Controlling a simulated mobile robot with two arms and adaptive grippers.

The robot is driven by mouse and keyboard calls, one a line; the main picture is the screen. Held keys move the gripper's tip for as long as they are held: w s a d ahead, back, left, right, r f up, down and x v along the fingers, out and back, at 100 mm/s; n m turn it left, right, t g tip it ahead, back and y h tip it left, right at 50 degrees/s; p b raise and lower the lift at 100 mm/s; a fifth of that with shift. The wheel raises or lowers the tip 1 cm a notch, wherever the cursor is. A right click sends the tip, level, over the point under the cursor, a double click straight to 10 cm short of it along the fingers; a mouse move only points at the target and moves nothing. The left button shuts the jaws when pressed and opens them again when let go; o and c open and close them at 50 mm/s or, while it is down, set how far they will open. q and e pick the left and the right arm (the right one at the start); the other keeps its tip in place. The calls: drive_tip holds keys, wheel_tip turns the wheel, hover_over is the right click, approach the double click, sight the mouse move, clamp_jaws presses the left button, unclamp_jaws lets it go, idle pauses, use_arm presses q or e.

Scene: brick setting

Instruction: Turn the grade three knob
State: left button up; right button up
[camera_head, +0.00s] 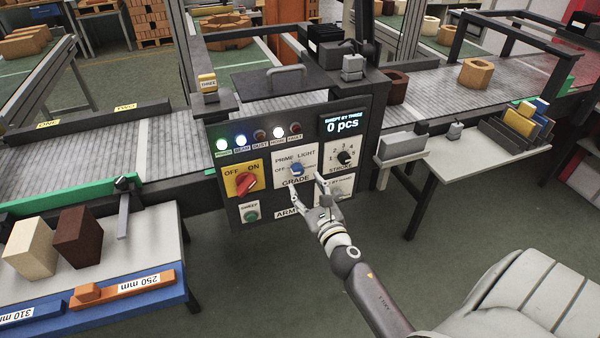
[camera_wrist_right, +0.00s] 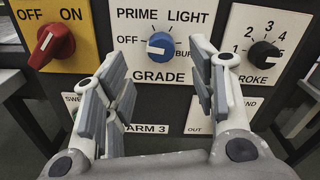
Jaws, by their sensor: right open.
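The blue GRADE knob (camera_head: 296,168) sits on a white plate marked OFF, PRIME and LIGHT on the dark control box. In the right wrist view the knob (camera_wrist_right: 160,45) is at upper centre, and a label at its right is partly covered by a finger. My right gripper (camera_head: 309,188) is open and empty, just below and in front of the plate. In the wrist view its fingers (camera_wrist_right: 160,75) stand left and right of the knob, apart from it. My left gripper is not in view.
A red OFF/ON switch (camera_head: 246,183) is left of the plate, and a black STROKE knob (camera_head: 344,157) is right of it. A green button (camera_head: 251,214) is below the switch. The display (camera_head: 342,122) reads 0 pcs. Side tables flank the box.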

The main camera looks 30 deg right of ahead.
sight(298, 172)
drive_tip(key=shift+x, duration=3.15)
drive_tip(key=shift+c, duration=0.3)
drive_tip(key=c, duration=0.9)
